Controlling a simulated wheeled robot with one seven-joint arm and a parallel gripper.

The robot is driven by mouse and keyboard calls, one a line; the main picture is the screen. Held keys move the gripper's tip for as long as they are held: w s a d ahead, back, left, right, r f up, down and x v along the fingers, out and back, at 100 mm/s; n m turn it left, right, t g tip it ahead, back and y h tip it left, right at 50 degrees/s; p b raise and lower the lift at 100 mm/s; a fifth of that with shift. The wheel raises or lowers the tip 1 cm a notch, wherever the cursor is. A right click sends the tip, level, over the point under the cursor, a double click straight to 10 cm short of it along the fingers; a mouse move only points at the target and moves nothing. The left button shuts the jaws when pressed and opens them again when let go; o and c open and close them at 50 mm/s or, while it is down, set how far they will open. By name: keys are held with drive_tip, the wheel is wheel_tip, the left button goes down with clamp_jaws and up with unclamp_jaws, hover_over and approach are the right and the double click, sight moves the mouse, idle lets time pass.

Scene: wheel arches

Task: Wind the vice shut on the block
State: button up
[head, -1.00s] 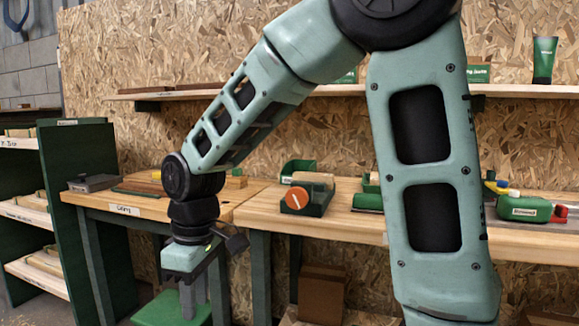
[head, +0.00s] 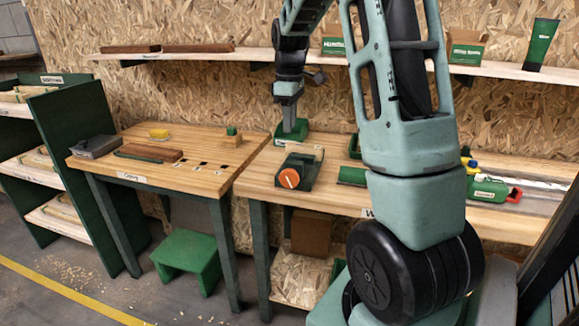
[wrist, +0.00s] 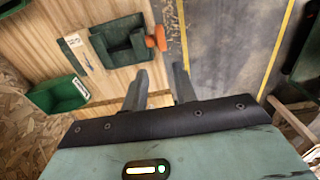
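The vice (head: 308,170) is green with a round orange knob (head: 289,178) facing front, and stands on the right-hand wooden bench. The wrist view shows it at the upper left (wrist: 122,40), with its orange handle (wrist: 156,38) toward the right. A pale wooden piece (head: 312,149), possibly the block, lies at the vice's back side; I cannot tell whether it is between the jaws. My gripper (head: 289,130) is above the bench, behind the vice and apart from it. In the wrist view its two fingers (wrist: 159,88) are spread with nothing between them.
A small green bin (head: 303,133) stands behind the vice, close to my gripper. The left bench (head: 200,150) carries a brown block and a grey tool. A shelf (head: 200,54) runs along the chipboard wall. A green stool (head: 188,256) stands on the floor.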

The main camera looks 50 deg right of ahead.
sight(290, 170)
wheel_tip(290, 170, down, 17)
drive_tip(key=shift+f+p, duration=0.1)
drive_tip(key=shift+p, duration=0.45)
clamp_jaws()
